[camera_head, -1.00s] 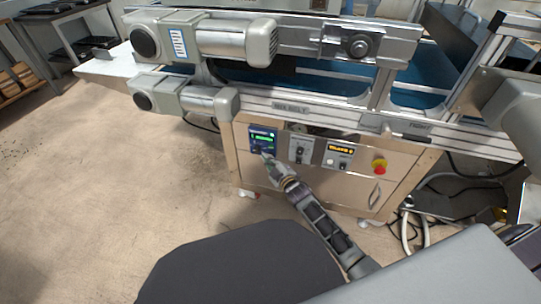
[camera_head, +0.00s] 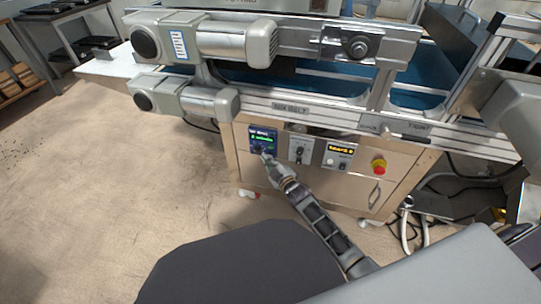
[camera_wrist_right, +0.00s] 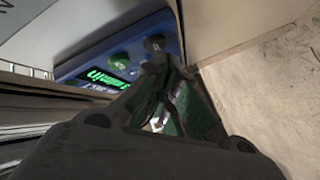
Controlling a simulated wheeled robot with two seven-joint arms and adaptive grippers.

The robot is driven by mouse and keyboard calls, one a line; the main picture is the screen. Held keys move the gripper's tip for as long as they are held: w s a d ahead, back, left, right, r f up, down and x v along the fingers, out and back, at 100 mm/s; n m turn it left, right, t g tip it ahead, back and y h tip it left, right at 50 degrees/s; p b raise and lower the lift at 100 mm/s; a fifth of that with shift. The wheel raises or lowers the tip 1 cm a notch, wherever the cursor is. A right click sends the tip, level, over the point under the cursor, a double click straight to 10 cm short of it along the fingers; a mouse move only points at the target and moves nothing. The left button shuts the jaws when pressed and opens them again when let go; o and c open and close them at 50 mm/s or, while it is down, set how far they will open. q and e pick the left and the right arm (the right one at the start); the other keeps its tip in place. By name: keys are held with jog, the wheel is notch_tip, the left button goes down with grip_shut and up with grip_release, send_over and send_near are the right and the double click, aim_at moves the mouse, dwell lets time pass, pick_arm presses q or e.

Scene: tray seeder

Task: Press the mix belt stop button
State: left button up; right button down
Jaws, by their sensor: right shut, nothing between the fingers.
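The blue control panel (camera_head: 263,138) with a green-lit display is on the front of the beige cabinet, left of the other controls. It also shows in the right wrist view (camera_wrist_right: 92,67), with a green button (camera_wrist_right: 117,64) and a dark button (camera_wrist_right: 154,44) along its edge. My right gripper (camera_head: 267,158) is shut and empty, its fingertips at the lower part of this panel. In the right wrist view the fingertips (camera_wrist_right: 158,66) overlap the dark button; I cannot tell whether they touch it. Which button is the stop is not readable. My left gripper is not in view.
Motors (camera_head: 207,101) and the conveyor rail overhang above. Floor at left is clear.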

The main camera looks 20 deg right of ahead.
jog(key=shift+s+a, duration=0.15)
jog(key=shift+s, duration=0.1)
dwell(0.3)
jog(key=shift+s+a+p, duration=0.5)
jog(key=shift+s+a, duration=0.05)
jog(key=shift+s, duration=0.25)
jog(key=shift+s+a+p, duration=0.5)
jog(key=shift+s+a, duration=0.05)
jog(key=shift+s, duration=0.3)
jog(key=shift+s+a+p, duration=0.5)
jog(key=shift+s+a, duration=0.05)
jog(key=shift+s, duration=0.25)
